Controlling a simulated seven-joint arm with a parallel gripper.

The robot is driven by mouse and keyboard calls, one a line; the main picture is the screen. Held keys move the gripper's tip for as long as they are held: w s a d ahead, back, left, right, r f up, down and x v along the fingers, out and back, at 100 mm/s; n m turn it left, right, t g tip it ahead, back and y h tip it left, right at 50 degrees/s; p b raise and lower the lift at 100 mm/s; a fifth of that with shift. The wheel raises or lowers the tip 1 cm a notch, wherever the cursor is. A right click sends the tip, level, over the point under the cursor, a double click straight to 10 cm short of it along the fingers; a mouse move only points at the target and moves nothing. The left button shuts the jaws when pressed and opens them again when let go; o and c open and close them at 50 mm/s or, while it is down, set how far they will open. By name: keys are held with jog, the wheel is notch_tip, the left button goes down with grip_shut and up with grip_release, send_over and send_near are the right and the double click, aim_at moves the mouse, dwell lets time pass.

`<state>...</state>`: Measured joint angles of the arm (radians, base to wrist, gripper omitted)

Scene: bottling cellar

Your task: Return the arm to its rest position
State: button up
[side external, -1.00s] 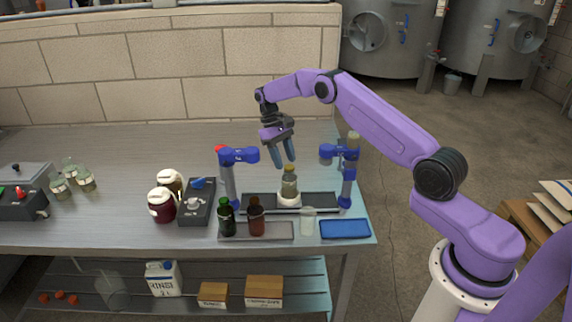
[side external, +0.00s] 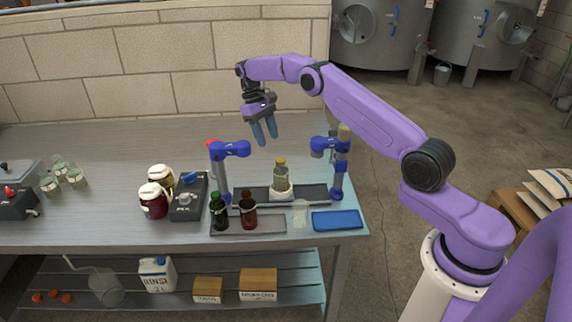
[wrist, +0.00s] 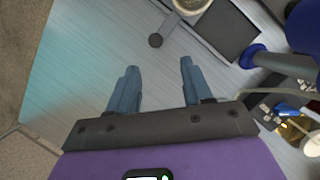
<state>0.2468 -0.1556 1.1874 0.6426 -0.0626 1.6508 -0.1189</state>
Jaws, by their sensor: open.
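My gripper (side external: 265,134) is open and empty, in the air above the back part of the steel bench (side external: 120,150). Its blue fingers point down and stand apart. In the wrist view my gripper (wrist: 158,75) has only bare bench between its fingertips. In the side view a clear bottle with a yellowish cap (side external: 281,178) stands in a white holder (side external: 280,192) on the dark track, below and to the right of the fingers, apart from them.
Blue-headed posts (side external: 229,150) (side external: 331,146) flank the track. A blue tray (side external: 337,220) lies at right. Jars and a control box stand left. The bench back is clear.

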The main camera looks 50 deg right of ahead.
jog(key=w+a+r+n+t+h, duration=0.1)
jog(key=a+r+n+t, duration=0.3)
jog(key=a+r, duration=0.65)
jog(key=s+a+r+n+t, duration=0.1)
jog(key=s+a+r+n, duration=0.15)
jog(key=s+a, duration=0.75)
jog(key=s+n+y, duration=0.1)
jog(key=s+n, duration=0.2)
jog(key=s, duration=1.7)
jog(key=s+d+f+n, duration=0.1)
jog(key=s+d, duration=0.2)
jog(key=s, duration=0.4)
jog(key=s+d+f+n, duration=0.1)
jog(key=s+d+f, duration=0.1)
jog(key=s, duration=0.6)
jog(key=shift+s+d+f+n+g+y, duration=0.25)
jog(key=shift+d+n+g+y, duration=0.15)
jog(key=shift+d, duration=0.25)
